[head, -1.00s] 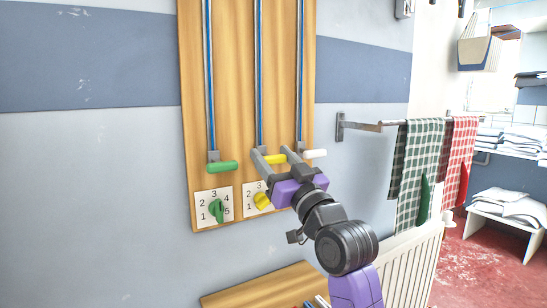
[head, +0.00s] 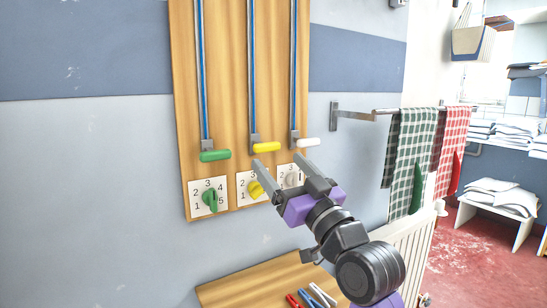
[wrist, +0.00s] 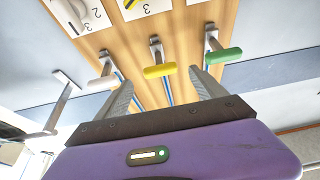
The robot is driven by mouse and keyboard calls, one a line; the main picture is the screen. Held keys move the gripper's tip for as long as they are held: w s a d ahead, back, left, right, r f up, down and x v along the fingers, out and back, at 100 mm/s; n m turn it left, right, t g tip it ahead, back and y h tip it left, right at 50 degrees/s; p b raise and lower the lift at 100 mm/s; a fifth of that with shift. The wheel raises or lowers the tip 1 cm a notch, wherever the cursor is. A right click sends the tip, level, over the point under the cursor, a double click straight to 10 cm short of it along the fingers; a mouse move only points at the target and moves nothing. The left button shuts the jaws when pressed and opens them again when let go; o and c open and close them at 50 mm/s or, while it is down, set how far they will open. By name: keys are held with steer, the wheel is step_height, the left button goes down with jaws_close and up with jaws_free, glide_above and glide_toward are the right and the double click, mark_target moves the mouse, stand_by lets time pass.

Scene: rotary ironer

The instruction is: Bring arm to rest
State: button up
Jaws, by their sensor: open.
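My gripper (head: 279,163) is open and empty in front of the lower part of a wooden wall panel (head: 230,75). Its two fingers stand apart below the yellow lever handle (head: 266,147) and beside the yellow dial (head: 255,188). In the wrist view the yellow handle (wrist: 160,71) shows between the two fingers, beyond them, with a visible gap. The green handle (head: 215,155) is to the left and the white handle (head: 307,142) to the right. The green dial (head: 210,198) and white dial (head: 292,178) sit below their handles; my gripper partly covers the lower right of the panel.
A wall rail (head: 360,115) at right holds a green checked towel (head: 408,150) and a red checked towel (head: 452,140). A radiator (head: 412,245) stands below. A wooden shelf top (head: 250,285) with several pens is beneath the panel. Open red floor lies at far right.

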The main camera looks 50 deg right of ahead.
steer(key=shift+s+a+f, duration=0.1)
steer(key=shift+s+f, duration=0.1)
steer(key=shift+s, duration=0.25)
stand_by(0.3)
steer(key=s+a+f+n+g+y+p, duration=0.1)
steer(key=s+a+f+g+y+p, duration=0.1)
steer(key=s+a+f, duration=0.5)
steer(key=s+a+f+n+g+y+p, duration=0.1)
steer(key=s+a+f+p, duration=0.4)
steer(key=s, duration=0.9)
steer(key=s+a+f+n+g+y+p, duration=0.1)
steer(key=s+a+f+g+y+p, duration=0.2)
steer(key=s+a+f, duration=0.7)
step_height(320, 180, down, 2)
steer(key=shift+s+a+f+g+p, duration=0.1)
steer(key=shift+s+a+g+p, duration=0.3)
steer(key=shift+s+p, duration=0.35)
